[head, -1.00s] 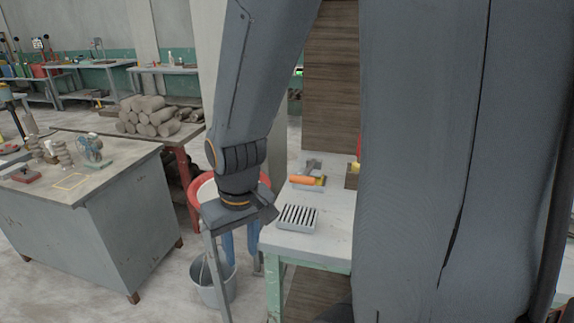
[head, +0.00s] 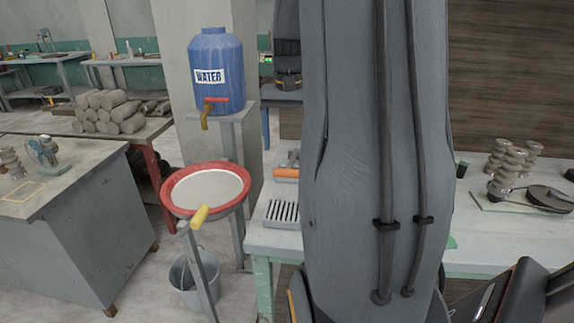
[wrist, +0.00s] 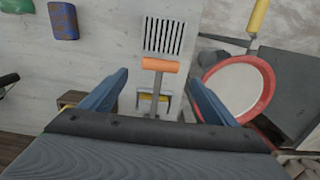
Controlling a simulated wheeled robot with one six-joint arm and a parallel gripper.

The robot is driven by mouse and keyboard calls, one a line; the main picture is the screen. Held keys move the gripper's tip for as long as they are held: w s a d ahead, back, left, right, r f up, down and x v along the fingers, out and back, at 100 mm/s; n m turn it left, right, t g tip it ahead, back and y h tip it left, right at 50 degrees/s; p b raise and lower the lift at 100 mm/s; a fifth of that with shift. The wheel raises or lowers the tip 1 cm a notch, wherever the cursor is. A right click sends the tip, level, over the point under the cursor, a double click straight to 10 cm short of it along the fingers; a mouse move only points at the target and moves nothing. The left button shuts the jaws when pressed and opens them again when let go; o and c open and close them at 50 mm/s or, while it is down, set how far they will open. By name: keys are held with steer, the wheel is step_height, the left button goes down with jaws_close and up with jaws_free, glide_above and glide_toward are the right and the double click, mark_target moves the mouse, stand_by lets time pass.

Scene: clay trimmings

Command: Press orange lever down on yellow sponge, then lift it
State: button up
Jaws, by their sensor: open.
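The orange lever (wrist: 160,65) is a crosswise grip on a grey stem, seen between my fingers in the wrist view. In the head view the orange lever (head: 286,173) shows at the left edge of my arm, which hides part of it. The yellow sponge (wrist: 146,98) shows in a grey frame beside the lower stem. In the head view I cannot make out the sponge. My gripper (wrist: 159,76) is open and empty, its blue fingers on either side of the lever in the picture. I cannot tell its height above it.
A slotted grey tray (wrist: 162,35) lies beyond the lever. A red-rimmed basin (head: 206,188) and blue water barrel (head: 215,70) stand left of the table. A blue-brown block (wrist: 63,20) lies on the table. Stacked coils and a belt device (head: 536,198) occupy its right side.

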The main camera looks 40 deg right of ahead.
mark_target(287, 169)
step_height(287, 169, down, 7)
steer(key=shift+a+f+p, duration=0.1)
steer(key=shift+f+p, duration=0.1)
steer(key=shift+p, duration=0.6)
steer(key=c, duration=1.5)
steer(key=shift+w+r, duration=0.15)
